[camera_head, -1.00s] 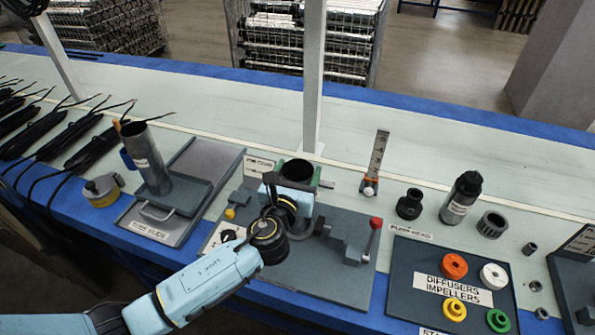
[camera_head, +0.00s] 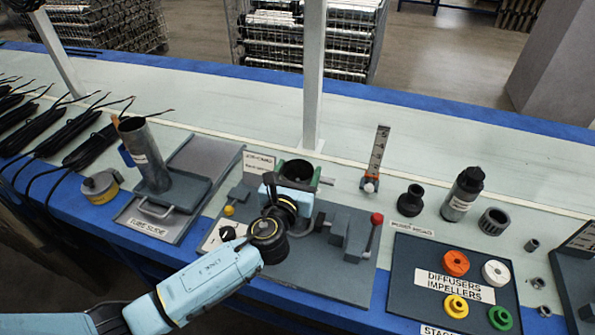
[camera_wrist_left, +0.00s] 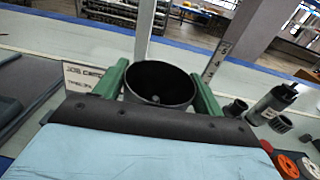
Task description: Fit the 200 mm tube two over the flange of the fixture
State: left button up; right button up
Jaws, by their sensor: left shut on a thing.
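My left gripper (camera_head: 299,178) comes in from the left over the fixture (camera_head: 335,283), a grey base plate with blocks and a red-knobbed lever. Its green fingers are shut on the two sides of an upright dark grey tube (camera_head: 296,168), which I take to be tube two. The tube's round open mouth (camera_wrist_left: 160,82) faces up between the fingers in the left wrist view. My wrist hides the tube's lower end and the flange, so I cannot tell whether they touch or fit. My right gripper is not in view.
A white post (camera_head: 314,80) rises behind the fixture. A short upright scale (camera_head: 377,158), a black bottle (camera_head: 461,196) and a tray of coloured impellers (camera_head: 412,303) are at right.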

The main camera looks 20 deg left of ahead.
pick_arm(q)
jog(key=shift+f, duration=0.1)
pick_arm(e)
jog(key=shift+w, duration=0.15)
pick_arm(q)
jog(key=o, duration=1.7)
jog(key=shift+o, duration=0.5)
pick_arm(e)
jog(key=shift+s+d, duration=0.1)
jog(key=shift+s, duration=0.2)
pick_arm(q)
jog(key=shift+f, duration=0.15)
jog(key=s+p, duration=0.1)
jog(key=s, duration=1.2)
jog(key=shift+s+r+p, duration=0.2)
jog(key=shift+r+p, duration=0.1)
jog(key=shift+r, duration=0.15)
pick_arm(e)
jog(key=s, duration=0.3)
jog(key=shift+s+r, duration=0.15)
